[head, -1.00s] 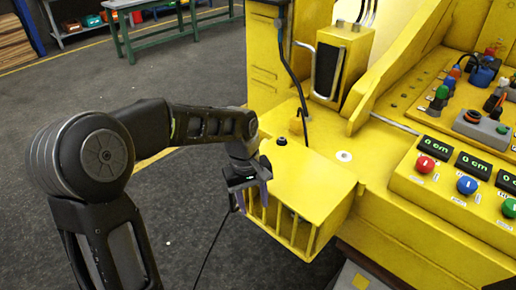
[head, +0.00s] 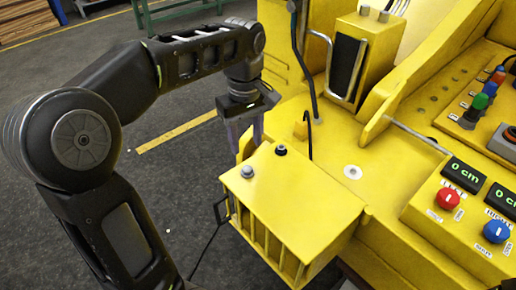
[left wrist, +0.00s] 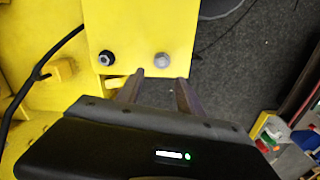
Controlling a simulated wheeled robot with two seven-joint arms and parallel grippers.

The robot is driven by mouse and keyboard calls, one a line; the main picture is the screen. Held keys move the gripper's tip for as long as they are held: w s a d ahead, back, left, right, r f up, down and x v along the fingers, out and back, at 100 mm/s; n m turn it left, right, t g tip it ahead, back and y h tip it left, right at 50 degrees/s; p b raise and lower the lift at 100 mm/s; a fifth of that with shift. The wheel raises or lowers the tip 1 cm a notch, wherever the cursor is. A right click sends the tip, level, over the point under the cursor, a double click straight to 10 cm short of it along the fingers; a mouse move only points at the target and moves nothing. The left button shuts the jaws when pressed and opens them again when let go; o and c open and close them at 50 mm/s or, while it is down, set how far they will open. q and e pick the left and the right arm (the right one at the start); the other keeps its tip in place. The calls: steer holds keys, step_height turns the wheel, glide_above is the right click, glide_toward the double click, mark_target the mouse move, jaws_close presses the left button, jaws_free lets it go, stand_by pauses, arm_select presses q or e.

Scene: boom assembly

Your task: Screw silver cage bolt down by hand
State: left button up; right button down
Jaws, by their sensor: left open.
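The silver cage bolt (head: 247,171) stands on the top plate of the yellow cage (head: 300,200), near its left corner. A black bolt (head: 281,150) stands on the same plate, farther back and to the right. In the left wrist view, the silver bolt (left wrist: 162,59) lies just beyond my fingertips, between their lines, and the black bolt (left wrist: 107,58) is to the left. My left gripper (head: 243,150) is open and empty, pointing down behind the cage's left edge. In the left wrist view, my left gripper (left wrist: 160,76) shows two separated fingers. My right gripper is not in view.
A black cable with a hook end (head: 309,135) rises behind the cage. A control panel with a red knob (head: 447,199) and a blue knob (head: 496,231) stands at the right. Open grey floor (head: 180,185) lies left of the cage.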

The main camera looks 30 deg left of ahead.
mark_target(246, 167)
arm_select(q)
steer(key=shift+s+r, duration=0.15)
steer(key=shift+s, duration=0.1)
steer(key=shift+w+f, duration=0.1)
steer(key=shift+f, duration=0.15)
step_height(246, 167, down, 7)
steer(key=shift+f+p, duration=0.2)
steer(key=shift+p, duration=0.1)
steer(key=shift+c, duration=0.3)
jaws_close()
